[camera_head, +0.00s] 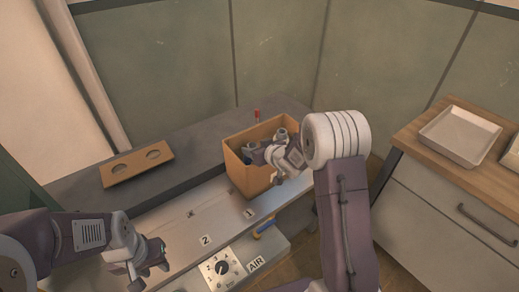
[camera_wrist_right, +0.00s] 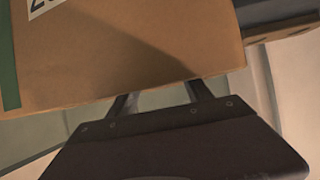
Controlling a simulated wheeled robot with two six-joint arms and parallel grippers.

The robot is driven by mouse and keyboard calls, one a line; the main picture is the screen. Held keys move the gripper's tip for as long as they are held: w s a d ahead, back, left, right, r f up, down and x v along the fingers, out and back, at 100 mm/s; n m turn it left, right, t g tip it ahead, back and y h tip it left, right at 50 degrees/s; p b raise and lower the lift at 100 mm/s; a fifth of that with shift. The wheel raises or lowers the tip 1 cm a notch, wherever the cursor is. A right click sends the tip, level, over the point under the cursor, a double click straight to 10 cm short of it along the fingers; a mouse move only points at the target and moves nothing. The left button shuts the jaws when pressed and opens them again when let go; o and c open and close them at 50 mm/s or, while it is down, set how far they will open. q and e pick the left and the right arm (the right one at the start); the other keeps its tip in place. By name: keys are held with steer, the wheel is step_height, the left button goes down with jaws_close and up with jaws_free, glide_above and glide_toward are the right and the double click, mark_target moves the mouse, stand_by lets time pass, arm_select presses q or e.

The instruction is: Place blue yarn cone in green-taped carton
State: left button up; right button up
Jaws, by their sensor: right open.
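A brown open carton (camera_head: 247,180) stands at the far end of the metal bench. The right wrist view shows cardboard close up (camera_wrist_right: 120,50), with a green tape strip (camera_wrist_right: 7,70) at its left. My right gripper (camera_head: 273,158) is at the carton's opening, in front of its right part in the head view. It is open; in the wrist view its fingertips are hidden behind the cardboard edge. A small dark bluish shape (camera_head: 248,155) shows inside the carton; I cannot tell if it is the blue yarn cone. My left gripper (camera_head: 150,270) is over the bench's near left; its jaws are unclear.
A wooden plate with two holes (camera_head: 138,164) lies on the grey ledge. A red-tipped item (camera_head: 257,114) stands behind the carton. A dial panel (camera_head: 222,268) marked AIR is at the front. A metal tray (camera_head: 460,135) sits on the right cabinet. The bench's middle is clear.

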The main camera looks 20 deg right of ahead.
steer(key=p+v, duration=0.1)
steer(key=v, duration=1.1)
steer(key=s+a+f+m+g+h, duration=0.1)
steer(key=s+f+g, duration=0.3)
steer(key=s, duration=0.6)
steer(key=s+a+f+m+g+h, duration=0.1)
steer(key=s+f+g, duration=0.4)
steer(key=s, duration=0.6)
steer(key=shift+s+a+m+g+h, duration=0.25)
steer(key=shift+m+g+h, duration=0.2)
steer(key=shift+g, duration=0.35)
steer(key=shift+r+p, duration=2.15)
steer(key=shift+p, duration=0.05)
